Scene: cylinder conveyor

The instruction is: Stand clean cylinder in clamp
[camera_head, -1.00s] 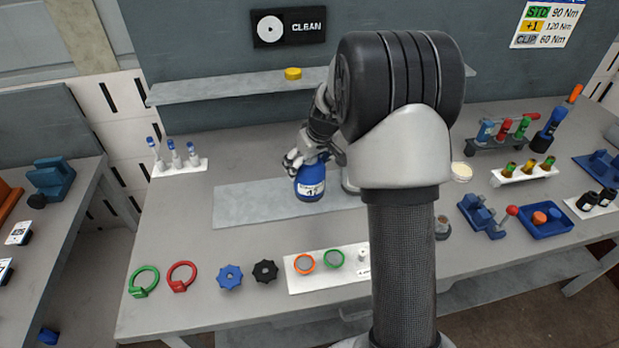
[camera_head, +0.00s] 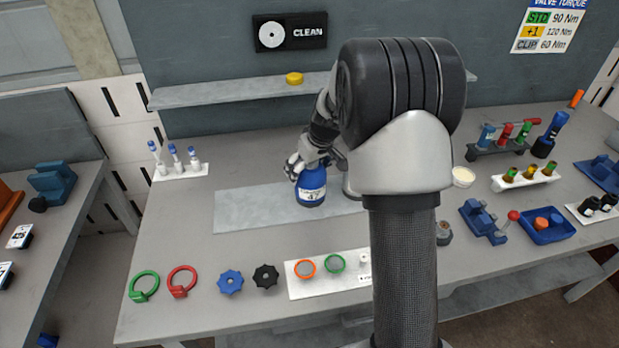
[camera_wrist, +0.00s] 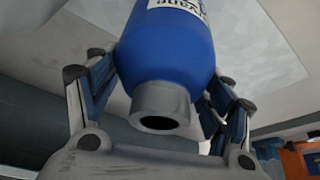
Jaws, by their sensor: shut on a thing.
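A blue cylinder (camera_head: 312,187) with a white label hangs from or stands under my gripper (camera_head: 309,164), over the grey plate in the middle of the bench. It looks nearly upright; I cannot tell whether its base touches the plate. In the wrist view my gripper (camera_wrist: 160,105) is shut around the cylinder (camera_wrist: 170,50), with a finger on each side near its grey open neck. A blue clamp-like fixture with a red knob (camera_head: 483,221) stands right of my arm. Another blue fixture (camera_head: 52,182) stands on the left bench. I cannot tell which is the clamp.
The grey plate (camera_head: 245,210) is otherwise bare. Rings, knobs and a white tray (camera_head: 305,288) lie along the front. A white rack (camera_head: 180,171) stands back left. A shelf (camera_head: 220,94) with a yellow puck runs behind, below a CLEAN sign (camera_head: 290,32). Racks and a blue tray crowd the right.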

